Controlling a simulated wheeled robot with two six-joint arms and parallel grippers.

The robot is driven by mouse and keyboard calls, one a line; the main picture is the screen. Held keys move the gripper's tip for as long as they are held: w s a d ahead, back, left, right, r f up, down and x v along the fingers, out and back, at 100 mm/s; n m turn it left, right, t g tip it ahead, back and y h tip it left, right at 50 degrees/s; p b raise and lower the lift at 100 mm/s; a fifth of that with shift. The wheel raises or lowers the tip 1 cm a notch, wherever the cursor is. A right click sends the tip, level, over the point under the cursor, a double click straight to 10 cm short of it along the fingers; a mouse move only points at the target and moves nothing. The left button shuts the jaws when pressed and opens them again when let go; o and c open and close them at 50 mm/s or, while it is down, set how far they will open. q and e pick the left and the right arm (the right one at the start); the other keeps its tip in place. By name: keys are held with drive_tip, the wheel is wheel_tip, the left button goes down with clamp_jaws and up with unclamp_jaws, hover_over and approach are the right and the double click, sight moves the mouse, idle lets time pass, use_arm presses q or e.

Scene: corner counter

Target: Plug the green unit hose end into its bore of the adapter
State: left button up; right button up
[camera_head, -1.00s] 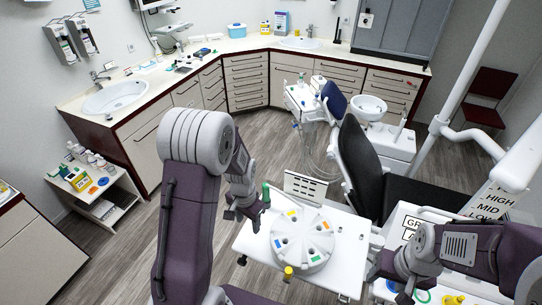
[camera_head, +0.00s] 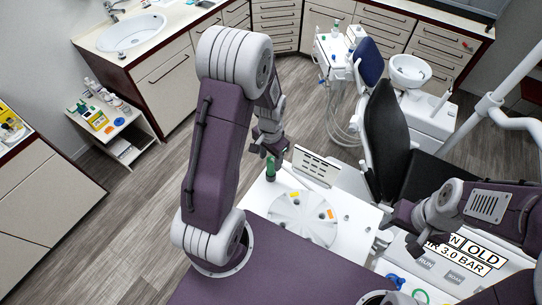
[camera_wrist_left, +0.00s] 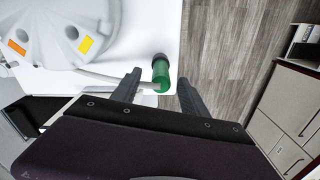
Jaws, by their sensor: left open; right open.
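The green hose end (camera_head: 270,168) stands near the left back corner of the white tray table (camera_head: 345,210). In the left wrist view the green hose end (camera_wrist_left: 161,75) has a dark tip, and a pale hose runs left from it. My left gripper (camera_head: 268,148) is open close to it; the left wrist view shows it between the open fingertips (camera_wrist_left: 159,80), not clasped. My right gripper (camera_head: 388,218) is open, right of the tray.
The dental chair (camera_head: 390,130) stands behind the tray to the right. A white slotted panel (camera_head: 316,168) rises at the tray's back edge. A labelled panel with coloured knobs (camera_head: 440,265) is at lower right. A side trolley (camera_head: 120,130) and open floor lie left.

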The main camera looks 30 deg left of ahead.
sight(271, 168)
use_arm(q)
drive_tip(key=f+b, duration=0.1)
drive_tip(key=f, duration=0.1)
drive_tip(key=f+b, duration=0.2)
drive_tip(key=w+f+b, duration=0.1)
drive_tip(key=f, duration=0.2)
drive_tip(key=shift+w, duration=0.1)
drive_tip(key=shift+f+b, duration=0.25)
drive_tip(key=shift+b, duration=0.3)
use_arm(e)
wheel_tip(271, 168, down, 7)
drive_tip(key=w, duration=0.1)
use_arm(q)
drive_tip(key=shift+s+r, duration=0.25)
drive_tip(key=shift+s, duration=0.15)
drive_tip(key=shift+w+f, duration=0.1)
drive_tip(key=shift+w, duration=0.1)
clamp_jaws()
drive_tip(key=shift+r+p, duration=2.25)
drive_tip(key=shift+r, duration=0.15)
drive_tip(key=shift+f, duration=0.1)
use_arm(e)
wheel_tip(271, 168, up, 5)
drive_tip(key=shift+s+f, duration=0.1)
drive_tip(key=shift+s, duration=0.05)
